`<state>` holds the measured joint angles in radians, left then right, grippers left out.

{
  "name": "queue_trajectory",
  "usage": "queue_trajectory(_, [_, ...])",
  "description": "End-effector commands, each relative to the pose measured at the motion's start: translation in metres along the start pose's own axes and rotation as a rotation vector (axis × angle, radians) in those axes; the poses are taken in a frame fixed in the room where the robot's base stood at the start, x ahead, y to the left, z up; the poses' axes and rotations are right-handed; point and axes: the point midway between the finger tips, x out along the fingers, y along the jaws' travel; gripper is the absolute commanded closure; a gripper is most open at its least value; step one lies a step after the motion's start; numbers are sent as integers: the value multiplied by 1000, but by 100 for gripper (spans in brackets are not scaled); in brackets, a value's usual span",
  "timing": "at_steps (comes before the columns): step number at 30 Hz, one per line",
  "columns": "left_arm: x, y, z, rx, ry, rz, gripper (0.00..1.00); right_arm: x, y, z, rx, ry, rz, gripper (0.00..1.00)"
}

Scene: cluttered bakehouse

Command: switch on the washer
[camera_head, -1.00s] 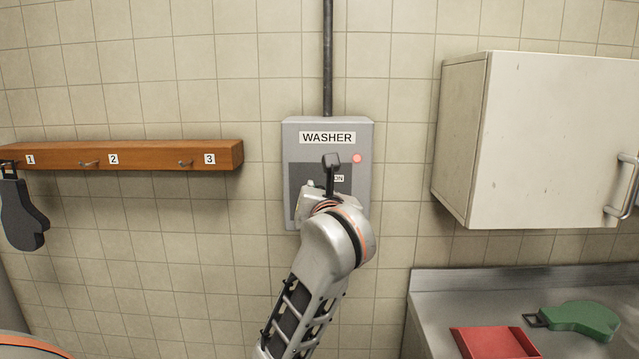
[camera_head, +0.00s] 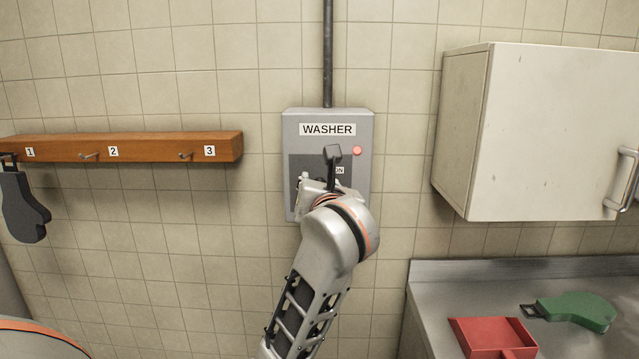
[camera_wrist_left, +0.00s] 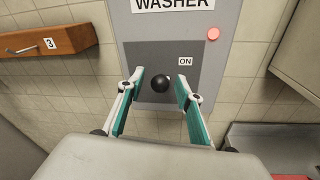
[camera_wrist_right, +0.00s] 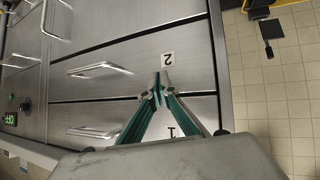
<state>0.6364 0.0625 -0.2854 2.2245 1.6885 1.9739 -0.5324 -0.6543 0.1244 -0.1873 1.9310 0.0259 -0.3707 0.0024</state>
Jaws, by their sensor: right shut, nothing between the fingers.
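The grey washer box (camera_head: 355,122) is on the tiled wall, with a WASHER label and a lit red lamp (camera_head: 357,151). In the left wrist view a round black knob (camera_wrist_left: 160,83) shows end-on against the dark plate, left of and below the ON label (camera_wrist_left: 185,61). My left gripper (camera_head: 312,190) is in front of the box. It is open, with one finger on each side of the knob in its wrist view; I cannot tell whether they touch. My right gripper (camera_wrist_right: 158,82) is shut and empty.
A wooden hook rail (camera_head: 125,147) with a dark mitt-shaped item (camera_head: 22,212) is left. A white cabinet (camera_head: 540,130) juts out right, above a steel counter (camera_head: 430,275) holding a red tray (camera_head: 490,335) and a green item (camera_head: 575,312). Steel drawers (camera_wrist_right: 130,60) are near my right gripper.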

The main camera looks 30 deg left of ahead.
Motion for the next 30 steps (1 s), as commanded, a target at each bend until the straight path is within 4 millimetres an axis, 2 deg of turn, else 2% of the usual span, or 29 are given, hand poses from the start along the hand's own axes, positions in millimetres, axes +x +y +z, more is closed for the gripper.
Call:
queue_trajectory(6, [-37, -1, 0, -5, 1, -5, 65, 0, 1, 0, -2, 0, 1, 100])
queue_trajectory(12, [-56, 0, 0, -1, 1, -2, 65, 1, 1, 0, -2, 0, 1, 100])
queue_trajectory(30, [-58, 1, -1, 3, 0, 5, 65, 1, 1, 0, -3, 0, 1, 100])
